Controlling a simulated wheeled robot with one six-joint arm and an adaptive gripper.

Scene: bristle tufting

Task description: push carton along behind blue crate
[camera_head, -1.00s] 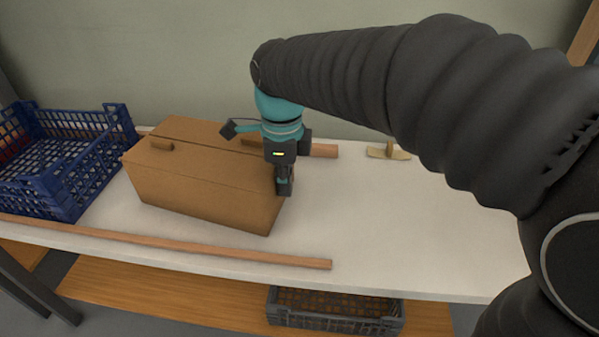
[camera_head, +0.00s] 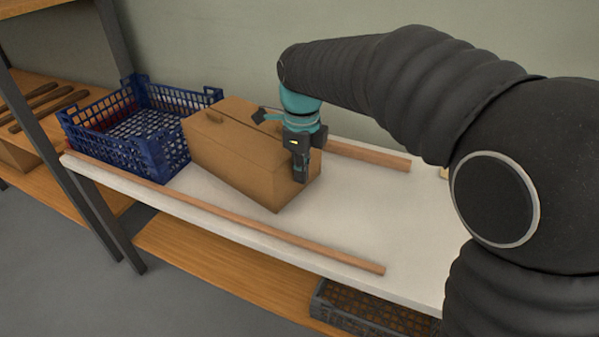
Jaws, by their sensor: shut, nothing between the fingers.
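The brown carton (camera_head: 235,162) lies on the white bench top between two wooden strips, its lid closed with a small raised handle piece. The blue crate (camera_head: 155,150) stands left of the carton, open-topped, with something red inside. The carton's left end is very close to the crate's right side; I cannot tell whether they touch. My gripper (camera_head: 301,178) is shut and empty, pointing down at the carton's right end. It appears against that end, though contact is hard to see.
A front wooden strip (camera_head: 270,234) runs along the bench edge, and a back strip (camera_head: 375,155) along the wall side. The white bench top (camera_head: 345,215) is clear right of the carton. A dark crate (camera_head: 365,315) sits on the lower shelf. A rack with brown rods (camera_head: 45,105) stands left.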

